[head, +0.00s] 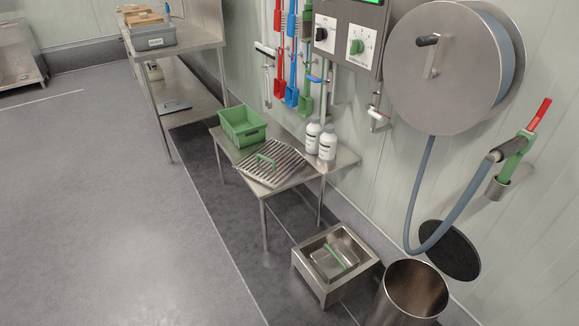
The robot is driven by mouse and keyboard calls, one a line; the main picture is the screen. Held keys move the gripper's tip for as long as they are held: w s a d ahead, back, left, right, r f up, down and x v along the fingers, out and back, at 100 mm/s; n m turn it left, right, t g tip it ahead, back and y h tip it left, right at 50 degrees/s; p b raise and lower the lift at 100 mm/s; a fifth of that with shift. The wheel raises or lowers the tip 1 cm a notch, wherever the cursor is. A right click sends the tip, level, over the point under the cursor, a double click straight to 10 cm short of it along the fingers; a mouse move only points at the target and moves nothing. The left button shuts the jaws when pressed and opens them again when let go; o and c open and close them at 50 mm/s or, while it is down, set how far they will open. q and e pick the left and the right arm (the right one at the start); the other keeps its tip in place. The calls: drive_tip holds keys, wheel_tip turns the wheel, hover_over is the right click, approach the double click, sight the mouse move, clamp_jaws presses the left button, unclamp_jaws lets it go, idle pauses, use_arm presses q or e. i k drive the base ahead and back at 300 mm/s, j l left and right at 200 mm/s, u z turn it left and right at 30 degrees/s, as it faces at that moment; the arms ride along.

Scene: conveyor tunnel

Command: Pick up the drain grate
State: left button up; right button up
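A slatted steel drain grate (287,164) with a green handle lies on the small steel table (327,168) by the wall. It sits between a green tub (241,126) and two white bottles (320,139). Its front corner reaches the table's front edge. Neither of my grippers shows in the head view, so I cannot see what state they are in.
A low steel basin (307,277) holding a box with a green strip stands on the floor right of the table. A steel bin (416,290), a dark round disc (449,251) and a hose reel (445,68) are at right. The floor (120,200) at left is clear.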

sight(245, 169)
drive_tip(key=i+j+z, duration=0.2)
drive_tip(key=z, duration=0.25)
drive_tip(key=i+j+z, duration=0.1)
drive_tip(key=j+z, duration=0.15)
drive_tip(key=z, duration=0.2)
drive_tip(key=i+j+z, duration=0.1)
drive_tip(key=j+z, duration=0.2)
drive_tip(key=z, duration=0.15)
